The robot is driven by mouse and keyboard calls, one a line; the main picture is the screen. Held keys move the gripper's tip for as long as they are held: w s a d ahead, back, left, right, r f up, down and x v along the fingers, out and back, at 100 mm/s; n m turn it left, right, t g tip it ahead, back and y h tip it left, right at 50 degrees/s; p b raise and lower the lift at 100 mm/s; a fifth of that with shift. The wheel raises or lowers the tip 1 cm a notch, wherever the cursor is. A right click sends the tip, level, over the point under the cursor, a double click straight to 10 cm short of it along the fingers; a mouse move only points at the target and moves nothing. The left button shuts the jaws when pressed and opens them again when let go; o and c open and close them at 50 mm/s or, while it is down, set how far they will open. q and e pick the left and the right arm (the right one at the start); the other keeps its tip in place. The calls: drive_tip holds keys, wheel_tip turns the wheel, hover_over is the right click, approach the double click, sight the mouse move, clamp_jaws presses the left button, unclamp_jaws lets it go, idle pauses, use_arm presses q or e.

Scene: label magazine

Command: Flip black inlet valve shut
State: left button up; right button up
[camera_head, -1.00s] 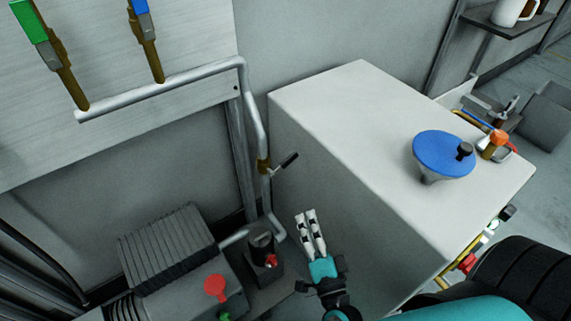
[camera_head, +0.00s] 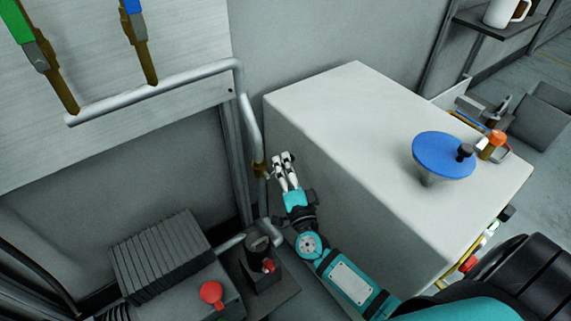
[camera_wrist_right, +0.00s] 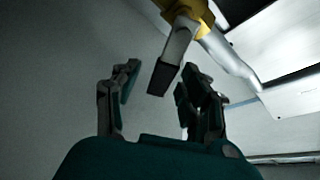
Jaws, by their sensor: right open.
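The black inlet valve has a brass body on a silver pipe. In the head view its brass body (camera_head: 259,170) shows beside my right gripper (camera_head: 284,158), which hides most of the handle. In the right wrist view the black-tipped valve handle (camera_wrist_right: 164,78) hangs from the brass body (camera_wrist_right: 187,10). My right gripper, also in the wrist view (camera_wrist_right: 158,82), is open, with fingers on either side of the handle's tip. I cannot tell whether any finger touches it. My left gripper is not in view.
A white cabinet (camera_head: 345,100) with a blue disc (camera_head: 443,154) on top stands right of my right arm. Below are a ribbed grey motor (camera_head: 160,250), a red knob (camera_head: 211,293) and a dark pump part (camera_head: 258,250). Green (camera_head: 20,30) and blue (camera_head: 131,6) valve handles are upper left.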

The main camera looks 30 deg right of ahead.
drive_tip(key=shift+w+d+r, duration=0.2)
drive_tip(key=shift+d+r, duration=0.1)
drive_tip(key=shift+d, duration=0.2)
drive_tip(key=shift+a, duration=0.2)
drive_tip(key=c, duration=0.6)
clamp_jaws()
drive_tip(key=shift+d, duration=0.1)
